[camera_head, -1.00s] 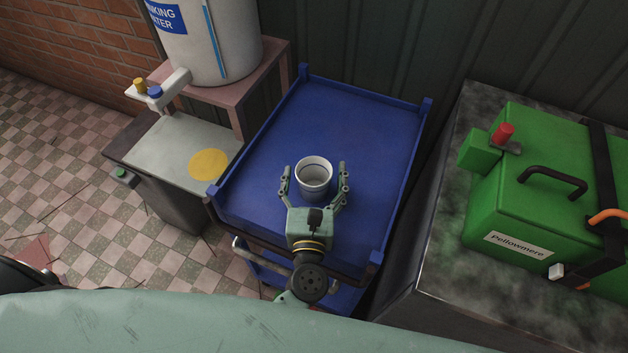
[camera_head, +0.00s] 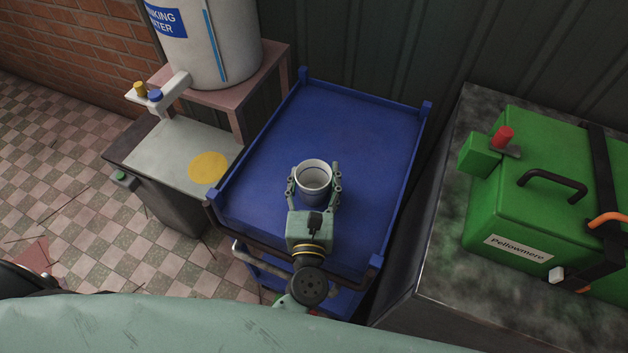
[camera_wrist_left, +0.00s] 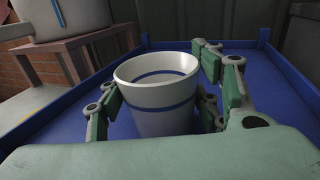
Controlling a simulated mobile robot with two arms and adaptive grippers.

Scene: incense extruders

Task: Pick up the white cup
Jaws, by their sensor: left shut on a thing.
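The white cup (camera_head: 313,176) stands upright on the blue cart top (camera_head: 350,130) in the head view. It is open at the top and has a blue band, which shows in the left wrist view (camera_wrist_left: 158,105). My left gripper (camera_head: 314,180) comes from the cart's near side and is shut on the cup, one finger on each side. In the left wrist view my left gripper (camera_wrist_left: 165,100) has its green fingers at the cup's left and right walls. The gripper's palm hides the cup's lower part there. My right gripper is not in view.
The cart has raised rims and corner posts. At left are a drinking water tank (camera_head: 208,40) on a pink stand and a grey-topped bin with a yellow disc (camera_head: 208,168). At right a green box (camera_head: 540,200) sits on a dark counter. Free room surrounds the cup.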

